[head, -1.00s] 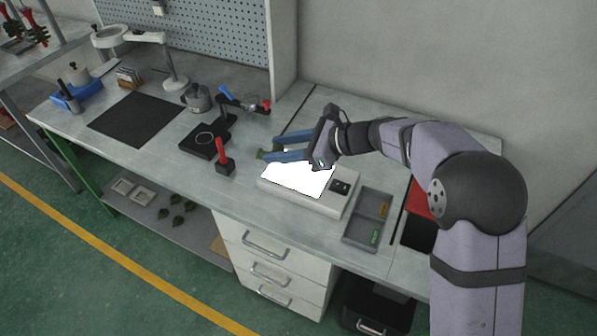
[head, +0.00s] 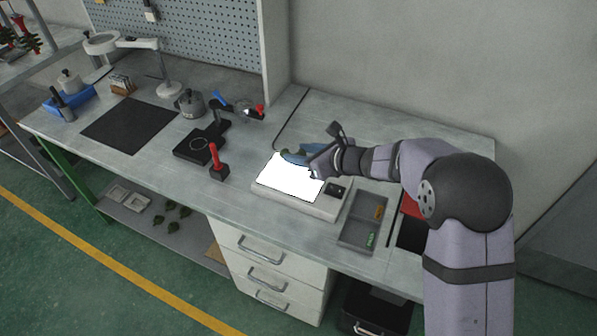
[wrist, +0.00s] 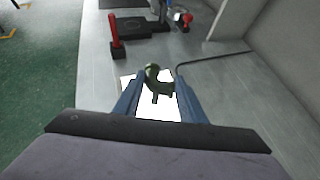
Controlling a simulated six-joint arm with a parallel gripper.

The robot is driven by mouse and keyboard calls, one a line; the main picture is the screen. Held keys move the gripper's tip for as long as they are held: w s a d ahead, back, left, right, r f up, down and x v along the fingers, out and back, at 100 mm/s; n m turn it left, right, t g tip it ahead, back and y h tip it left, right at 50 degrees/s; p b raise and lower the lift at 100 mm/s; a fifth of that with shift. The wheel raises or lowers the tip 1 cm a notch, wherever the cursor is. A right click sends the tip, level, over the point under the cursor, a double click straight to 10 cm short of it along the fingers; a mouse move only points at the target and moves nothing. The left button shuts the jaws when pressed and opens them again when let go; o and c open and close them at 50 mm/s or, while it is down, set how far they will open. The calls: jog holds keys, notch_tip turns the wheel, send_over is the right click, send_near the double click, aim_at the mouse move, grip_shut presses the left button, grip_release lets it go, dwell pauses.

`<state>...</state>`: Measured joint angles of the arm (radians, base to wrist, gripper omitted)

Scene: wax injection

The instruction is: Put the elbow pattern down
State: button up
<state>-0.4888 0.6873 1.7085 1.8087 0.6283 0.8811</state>
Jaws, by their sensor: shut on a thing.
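The dark green elbow pattern (wrist: 156,82) is a small bent piece held between my fingertips in the wrist view. My gripper (wrist: 158,88) is shut on it, with a blue finger on each side. In the head view my gripper (head: 284,155) is at the back edge of the lit white panel on the light box (head: 296,201). The pattern is hard to make out there, mostly hidden by the fingers. The lit panel shows behind and below the pattern in the wrist view. I cannot tell whether the pattern touches anything beneath it.
A grey two-part tray (head: 352,236) with orange and green pieces lies right of the light box. A red-handled tool (head: 217,165) stands to its left, near a black stand (head: 195,147). A dark mat (head: 128,125) lies farther left. The bench behind the light box is clear.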

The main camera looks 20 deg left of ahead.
aim_at(300, 181)
jog(key=shift+f+p, duration=0.3)
jog(key=shift+f, duration=3.1)
jog(key=shift+f, duration=0.2)
jog(key=o, duration=1.1)
jog(key=shift+c, duration=0.2)
jog(key=shift+r, duration=0.15)
jog(key=shift+r, duration=0.15)
jog(key=shift+d+r, duration=0.1)
jog(key=shift+d, duration=0.25)
jog(key=b+v, duration=0.2)
jog(key=v, duration=0.9)
jog(key=shift+s, duration=0.1)
